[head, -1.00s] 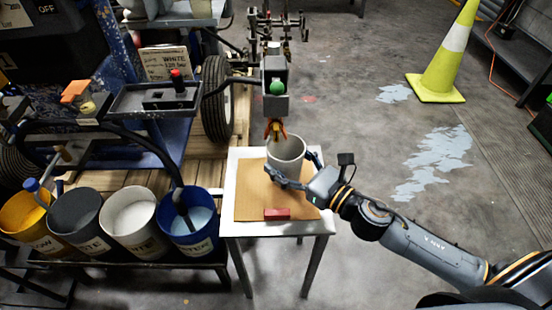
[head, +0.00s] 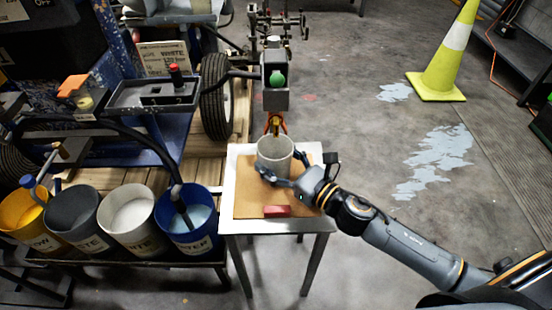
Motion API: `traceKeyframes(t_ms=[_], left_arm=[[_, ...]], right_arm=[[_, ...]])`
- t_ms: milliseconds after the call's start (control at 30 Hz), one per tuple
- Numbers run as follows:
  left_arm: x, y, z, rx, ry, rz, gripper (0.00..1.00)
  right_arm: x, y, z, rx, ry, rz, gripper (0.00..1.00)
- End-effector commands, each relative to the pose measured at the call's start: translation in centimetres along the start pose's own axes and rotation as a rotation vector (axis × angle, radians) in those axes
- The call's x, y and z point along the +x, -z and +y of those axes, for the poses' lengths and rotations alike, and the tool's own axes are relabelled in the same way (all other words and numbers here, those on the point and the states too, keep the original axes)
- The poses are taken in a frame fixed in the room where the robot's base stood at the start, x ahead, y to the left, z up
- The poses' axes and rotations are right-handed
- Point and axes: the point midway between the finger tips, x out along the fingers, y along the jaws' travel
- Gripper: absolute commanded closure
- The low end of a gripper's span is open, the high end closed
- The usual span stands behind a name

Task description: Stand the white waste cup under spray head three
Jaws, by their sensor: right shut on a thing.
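The white waste cup (head: 274,153) is upright over the cardboard on the small table, below the spray head (head: 276,124) with the orange tip. The tip is just above the cup's far rim. My right gripper (head: 276,172) is shut on the cup from the near right side. I cannot tell whether the cup's base touches the cardboard. My left gripper is not in view.
The small table (head: 232,212) carries a cardboard sheet (head: 250,206) and a red block (head: 277,211). Several buckets, including a blue one (head: 188,241), stand to its left. The striper's wheel (head: 214,98) is behind. A yellow cone (head: 440,78) stands far right.

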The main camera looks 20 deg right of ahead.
Motion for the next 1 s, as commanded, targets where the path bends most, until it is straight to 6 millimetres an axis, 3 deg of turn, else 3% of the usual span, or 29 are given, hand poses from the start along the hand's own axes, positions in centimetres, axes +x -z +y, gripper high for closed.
traceKeyframes(t_ms=[133,167,267,700,1000], left_arm=[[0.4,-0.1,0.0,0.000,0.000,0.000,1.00],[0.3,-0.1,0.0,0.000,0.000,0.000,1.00],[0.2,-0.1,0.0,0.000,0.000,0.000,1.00],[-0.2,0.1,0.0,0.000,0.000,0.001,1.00],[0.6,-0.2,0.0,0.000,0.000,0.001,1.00]], right_arm=[[0.0,0.5,0.0,-0.001,0.000,0.000,0.59],[0.0,0.4,0.0,-0.001,0.000,0.000,0.25],[0.0,0.3,0.0,0.000,0.000,0.000,0.06],[-0.1,-0.1,0.0,0.001,0.000,0.001,0.06],[-4.8,0.4,0.1,0.005,0.001,0.004,0.06]])
